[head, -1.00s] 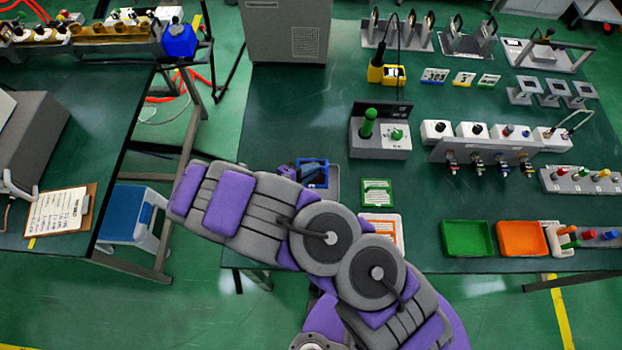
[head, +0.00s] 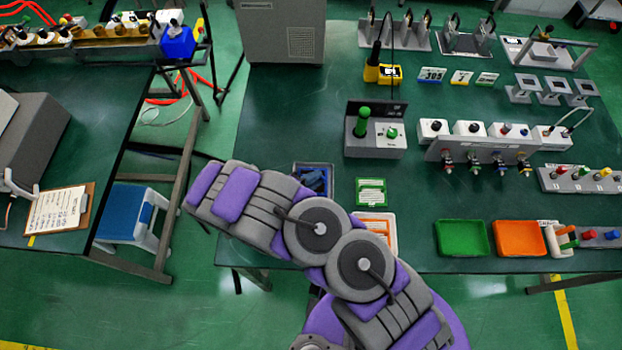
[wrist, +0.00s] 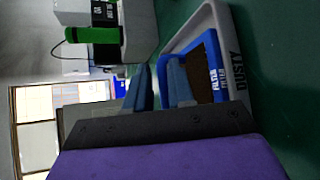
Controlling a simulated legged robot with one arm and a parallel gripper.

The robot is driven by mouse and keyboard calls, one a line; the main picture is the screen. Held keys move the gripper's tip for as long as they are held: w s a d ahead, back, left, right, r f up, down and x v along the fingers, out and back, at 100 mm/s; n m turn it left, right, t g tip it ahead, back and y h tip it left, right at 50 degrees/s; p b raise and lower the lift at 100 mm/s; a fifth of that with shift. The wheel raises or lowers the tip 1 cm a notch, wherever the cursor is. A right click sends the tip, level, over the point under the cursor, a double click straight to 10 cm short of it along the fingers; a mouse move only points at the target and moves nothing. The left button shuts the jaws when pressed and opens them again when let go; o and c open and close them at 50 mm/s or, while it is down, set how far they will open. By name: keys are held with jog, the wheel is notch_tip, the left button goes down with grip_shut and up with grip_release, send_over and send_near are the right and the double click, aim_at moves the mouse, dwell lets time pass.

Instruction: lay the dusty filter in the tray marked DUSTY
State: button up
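In the wrist view, the filter (wrist: 202,75) has a blue frame and a brown, dusty-looking face. It lies inside the grey tray (wrist: 234,72), whose rim reads DUSTY. My gripper (wrist: 160,82) has two blue-grey fingers standing apart, with an empty gap between them. They are just left of the filter; the right finger overlaps its edge in the picture, and I cannot tell whether they touch. In the head view, the pale grey tray (head: 331,170) with the blue filter (head: 314,182) shows beyond my arm, partly covered by it. My gripper is not clearly seen there.
A grey station with a green handle (head: 376,140) stands behind. Green (head: 464,238) and orange (head: 520,238) trays sit farther right. Bare green tabletop lies between.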

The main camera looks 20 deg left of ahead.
jog(key=shift+o, duration=1.1)
jog(key=shift+d, duration=0.1)
jog(key=shift+a, duration=0.5)
jog(key=shift+s+a+r, duration=0.25)
jog(key=shift+s+a, duration=0.6)
jog(key=shift+a, duration=0.25)
jog(key=s, duration=0.1)
jog(key=s+r, duration=0.1)
jog(key=s+r+p, duration=0.1)
jog(key=shift+s+a, duration=0.5)
jog(key=shift+a, duration=0.05)
jog(key=shift+s+a+f, duration=0.1)
jog(key=shift+a, duration=0.5)
jog(key=w+d+r+m+g+h, duration=0.4)
jog(key=w+d+r+m, duration=0.15)
jog(key=d+r, duration=0.7)
jog(key=s+d+r+m+g, duration=0.2)
jog(key=d+r+m+g, duration=0.4)
jog(key=d+r, duration=0.55)
jog(key=s+d+r+g+y, duration=0.3)
jog(key=s+d+r, duration=0.15)
jog(key=d, duration=0.25)
jog(key=s+r+m+y, duration=0.1)
jog(key=s+r+y, duration=0.2)
jog(key=s, duration=0.6)
jog(key=s+r+m+y, duration=0.2)
jog(key=s+y, duration=0.4)
jog(key=s, duration=0.3)
jog(key=shift+s+r+g, duration=0.3)
jog(key=shift+r, duration=0.4)
